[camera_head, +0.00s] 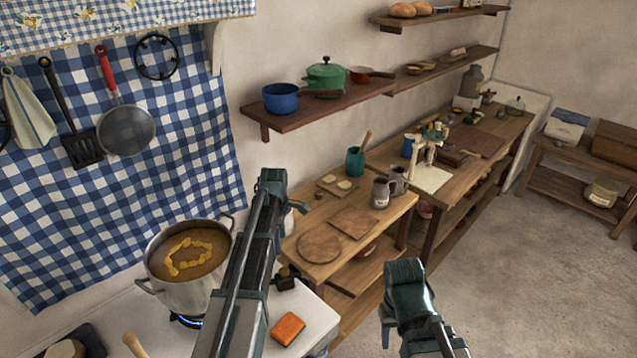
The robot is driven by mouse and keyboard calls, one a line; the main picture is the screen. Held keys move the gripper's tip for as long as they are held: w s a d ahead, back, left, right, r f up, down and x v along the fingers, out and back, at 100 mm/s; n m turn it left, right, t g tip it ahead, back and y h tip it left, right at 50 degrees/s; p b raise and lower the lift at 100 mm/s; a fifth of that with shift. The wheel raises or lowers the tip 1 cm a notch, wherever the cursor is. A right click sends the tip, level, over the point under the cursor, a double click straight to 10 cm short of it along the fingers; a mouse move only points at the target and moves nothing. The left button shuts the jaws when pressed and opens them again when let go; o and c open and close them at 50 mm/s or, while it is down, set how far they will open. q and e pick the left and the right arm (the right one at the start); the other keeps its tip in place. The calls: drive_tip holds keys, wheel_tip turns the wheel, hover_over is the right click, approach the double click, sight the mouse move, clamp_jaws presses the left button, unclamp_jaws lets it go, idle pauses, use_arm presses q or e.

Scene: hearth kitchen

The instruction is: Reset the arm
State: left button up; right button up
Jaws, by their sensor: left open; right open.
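My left arm (245,290) rises from the bottom edge, left of centre, and its top end stands in front of the wooden side table and the stove's right side. My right arm (408,295) shows at the bottom, right of centre, in front of the floor and the low shelf. I make out only arm links and joints. I see no fingertips of either gripper, and nothing shows as held.
A steel pot of soup (190,262) stands on the lit stove, close left of my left arm. An orange block (288,328) lies right of that arm. A wooden table (385,222) holds boards and mugs. Open floor (530,270) lies at right.

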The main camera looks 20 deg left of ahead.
use_arm(q)
drive_tip(key=s+d+f+m+b, duration=0.5)
drive_tip(key=s+d+m, duration=0.6)
drive_tip(key=d+m, duration=0.1)
drive_tip(key=s+d+f+m+y+b, duration=0.1)
drive_tip(key=s+d+f+m+b, duration=0.4)
drive_tip(key=s+d+m, duration=0.6)
drive_tip(key=shift+s+d+f+m+b, duration=0.4)
drive_tip(key=shift+s+d, duration=0.15)
drive_tip(key=shift+d, duration=0.3)
